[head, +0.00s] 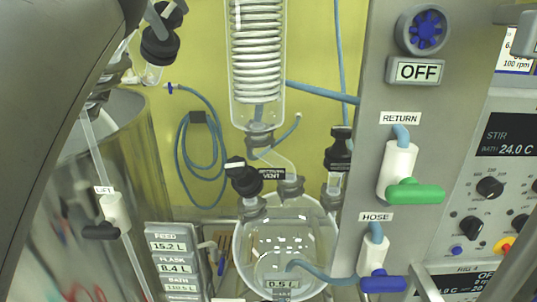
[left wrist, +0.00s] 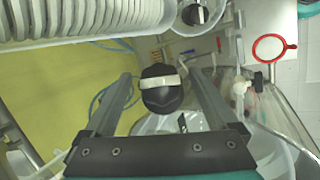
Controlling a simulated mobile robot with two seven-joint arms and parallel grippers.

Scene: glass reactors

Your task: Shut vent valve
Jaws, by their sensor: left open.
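A black knob with a white bar on top (head: 243,182) stands at the flask's upper left in the head view, beside a label ending in VENT. Another black knob (head: 160,47) shows at the top left, close to my arm. In the left wrist view a black knob with a white bar across it (left wrist: 161,98) lies between the two spread fingers of my left gripper (left wrist: 160,78). I cannot tell for sure which knob in the head view this is. The fingers stand clear on both sides of it, and the gripper is open and empty. My right gripper is not in view.
The coiled glass condenser (head: 257,65) hangs above the glass flask (head: 310,240). A steel vessel (head: 130,150) stands at the left. The panel with green (head: 415,192) and blue (head: 383,284) handles fills the right. A blue hose (head: 180,160) hangs on the yellow wall.

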